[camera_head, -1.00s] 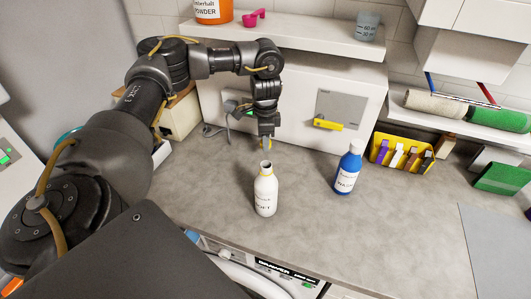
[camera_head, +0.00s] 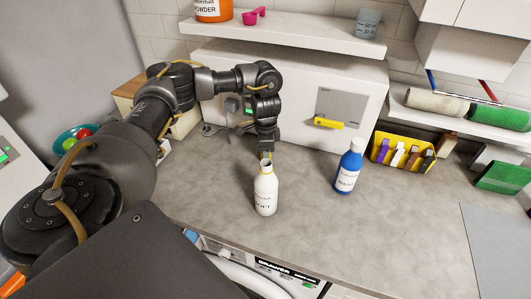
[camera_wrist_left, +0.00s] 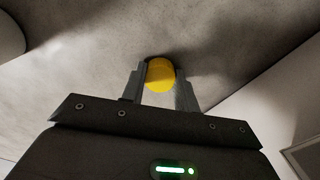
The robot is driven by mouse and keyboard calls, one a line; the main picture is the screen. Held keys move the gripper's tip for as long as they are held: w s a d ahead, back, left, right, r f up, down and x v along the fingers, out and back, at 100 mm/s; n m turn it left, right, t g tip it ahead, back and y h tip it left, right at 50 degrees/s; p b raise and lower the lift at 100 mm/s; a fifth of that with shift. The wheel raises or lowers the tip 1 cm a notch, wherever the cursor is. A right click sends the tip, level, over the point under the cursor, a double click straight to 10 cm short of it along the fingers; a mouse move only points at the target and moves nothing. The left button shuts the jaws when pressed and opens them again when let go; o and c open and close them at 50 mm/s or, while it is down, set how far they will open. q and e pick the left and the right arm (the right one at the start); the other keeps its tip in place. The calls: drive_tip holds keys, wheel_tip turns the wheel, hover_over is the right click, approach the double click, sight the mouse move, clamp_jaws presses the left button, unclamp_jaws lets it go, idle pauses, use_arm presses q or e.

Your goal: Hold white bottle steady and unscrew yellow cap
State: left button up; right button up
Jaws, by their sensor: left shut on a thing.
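My left gripper (camera_head: 266,156) points down just behind or above the bottle's mouth in the head view; the exact gap cannot be told. In the left wrist view, my left gripper (camera_wrist_left: 160,84) is shut on the yellow cap (camera_wrist_left: 160,74), which sits between its two fingertips. In the head view the cap is mostly hidden by the fingers. My right gripper is not in view, and no gripper holds the bottle.
A blue bottle (camera_head: 348,167) stands to the right of the white bottle. A yellow basket (camera_head: 401,152) of small packs is farther right. A white cabinet (camera_head: 300,110) and a shelf (camera_head: 290,37) stand behind my left gripper. The counter in front is clear.

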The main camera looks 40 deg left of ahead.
use_arm(q)
drive_tip(key=o, duration=1.1)
drive_tip(key=shift+a+f, duration=0.1)
drive_tip(key=shift+f, duration=0.05)
wheel_tip(320, 180, up, 12)
drive_tip(key=shift+r+p, duration=0.2)
drive_tip(key=shift+p, duration=0.4)
